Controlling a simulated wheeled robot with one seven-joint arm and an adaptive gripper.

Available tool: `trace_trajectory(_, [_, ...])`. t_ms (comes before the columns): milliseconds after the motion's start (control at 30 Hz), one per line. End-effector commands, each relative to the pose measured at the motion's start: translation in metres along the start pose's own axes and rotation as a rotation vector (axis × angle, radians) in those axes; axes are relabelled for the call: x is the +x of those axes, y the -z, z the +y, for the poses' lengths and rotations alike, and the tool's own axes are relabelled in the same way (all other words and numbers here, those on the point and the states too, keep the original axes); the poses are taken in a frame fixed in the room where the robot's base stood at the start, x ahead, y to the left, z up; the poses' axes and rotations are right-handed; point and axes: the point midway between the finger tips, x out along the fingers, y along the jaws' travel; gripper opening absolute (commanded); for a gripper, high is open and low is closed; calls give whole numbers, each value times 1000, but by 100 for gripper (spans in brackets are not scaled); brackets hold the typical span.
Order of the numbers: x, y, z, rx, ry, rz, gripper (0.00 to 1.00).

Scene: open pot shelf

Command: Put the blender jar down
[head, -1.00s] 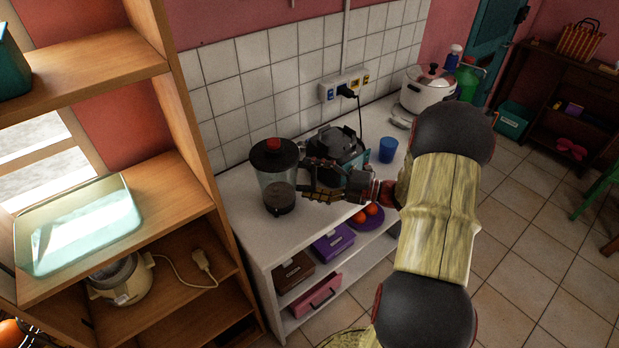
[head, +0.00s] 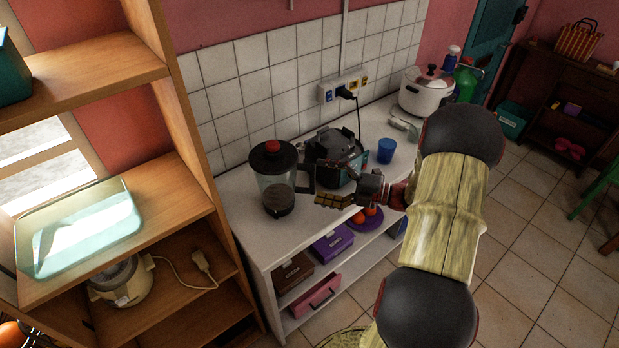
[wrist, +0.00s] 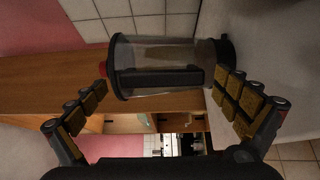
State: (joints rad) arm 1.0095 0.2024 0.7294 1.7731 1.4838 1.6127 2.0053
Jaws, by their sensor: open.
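The blender jar (head: 276,184) stands upright on the white counter (head: 236,193), near its left end. It is clear with a black lid, a red cap, a dark base and a black handle on its right side. In the wrist view the jar (wrist: 165,64) lies sideways across the picture, beyond the fingers, with its handle toward me. My gripper (head: 343,186) is open and empty, to the right of the jar and apart from it. In the wrist view the two fingers of my gripper (wrist: 172,95) are spread wide with nothing between them.
A black appliance (head: 335,155) stands behind my gripper, with a blue cup (head: 386,150) to its right. A white rice cooker (head: 427,92) is at the far end. A wooden shelf (head: 190,130) rises left of the counter. Boxes and a plate of fruit (head: 366,219) sit below the counter top.

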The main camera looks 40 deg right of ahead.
Motion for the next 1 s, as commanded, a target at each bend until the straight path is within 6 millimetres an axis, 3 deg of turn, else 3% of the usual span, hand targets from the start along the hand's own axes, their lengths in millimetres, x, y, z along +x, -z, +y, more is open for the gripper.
trace_trajectory(300, [-65, -1, 2, 1, 0, -4, 100])
trace_trajectory(533, [-86, 0, 2, -4, 3, 3, 100])
trace_trajectory(667, [-69, 16, 11, -100, 51, 78, 100])
trace_trajectory(767, [-36, 49, 26, -302, 133, 235, 100])
trace_trajectory(900, [7, 120, 47, -733, 237, 560, 100])
trace_trajectory(1000, [21, 168, 57, -1069, 261, 811, 100])
